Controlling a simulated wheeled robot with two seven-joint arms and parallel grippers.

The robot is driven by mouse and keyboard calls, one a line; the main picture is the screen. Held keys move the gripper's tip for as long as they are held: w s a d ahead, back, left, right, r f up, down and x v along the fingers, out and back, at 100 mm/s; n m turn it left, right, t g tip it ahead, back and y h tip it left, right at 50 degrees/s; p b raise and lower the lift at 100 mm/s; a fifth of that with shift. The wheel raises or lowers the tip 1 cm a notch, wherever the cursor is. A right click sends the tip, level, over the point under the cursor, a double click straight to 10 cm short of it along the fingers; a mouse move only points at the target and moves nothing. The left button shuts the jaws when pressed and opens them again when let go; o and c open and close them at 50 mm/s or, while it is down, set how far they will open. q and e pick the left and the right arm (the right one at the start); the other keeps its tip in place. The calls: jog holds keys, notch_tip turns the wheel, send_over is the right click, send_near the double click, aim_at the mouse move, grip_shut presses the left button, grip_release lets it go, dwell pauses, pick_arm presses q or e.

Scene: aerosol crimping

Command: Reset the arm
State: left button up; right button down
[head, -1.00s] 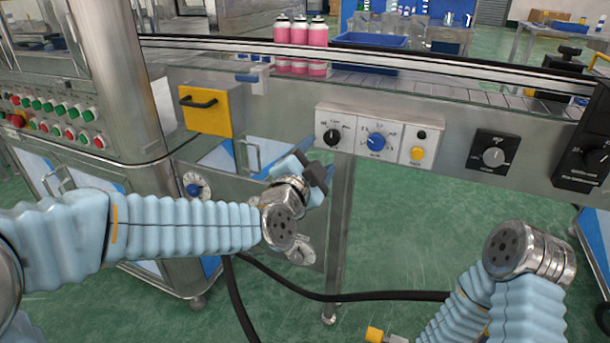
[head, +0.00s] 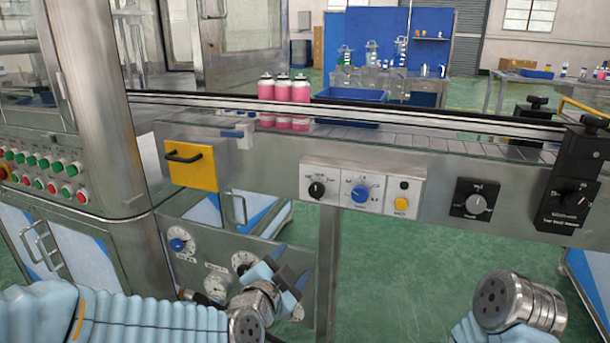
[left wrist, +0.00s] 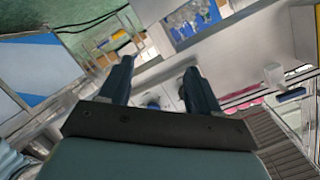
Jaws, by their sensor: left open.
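My left arm comes in low from the left in the head view. Its gripper (head: 282,281) is in front of the gauge panel (head: 215,252) under the conveyor. In the left wrist view the two dark fingers of the left gripper (left wrist: 158,85) stand apart with nothing between them. My right arm (head: 515,305) shows at the lower right of the head view, ending in a round metal joint; its gripper is out of view.
The conveyor (head: 450,139) crosses the scene, carrying pink cans (head: 283,93). Its front has a yellow box with a handle (head: 193,165), a knob panel (head: 361,189) and black dial boxes (head: 476,199). A machine with buttons (head: 50,175) stands left. Green floor below the conveyor is clear.

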pick_arm(q)
notch_tip(320, 180, down, 16)
jog(key=a+n+g+y, duration=0.1)
jog(key=a+n+g, duration=0.1)
jog(key=n+g, duration=0.15)
jog(key=s+a+f+n+g, duration=0.2)
jog(key=s+f+n+g, duration=0.3)
jog(key=s+f, duration=0.4)
jog(key=s+a+f+n+g, duration=0.2)
jog(key=s+f+n+g, duration=0.2)
jog(key=s+f, duration=0.5)
notch_tip(320, 180, down, 8)
jog(key=shift+s+r+n+g, duration=0.2)
jog(key=shift+n+g, duration=0.15)
jog(key=shift+g, duration=0.1)
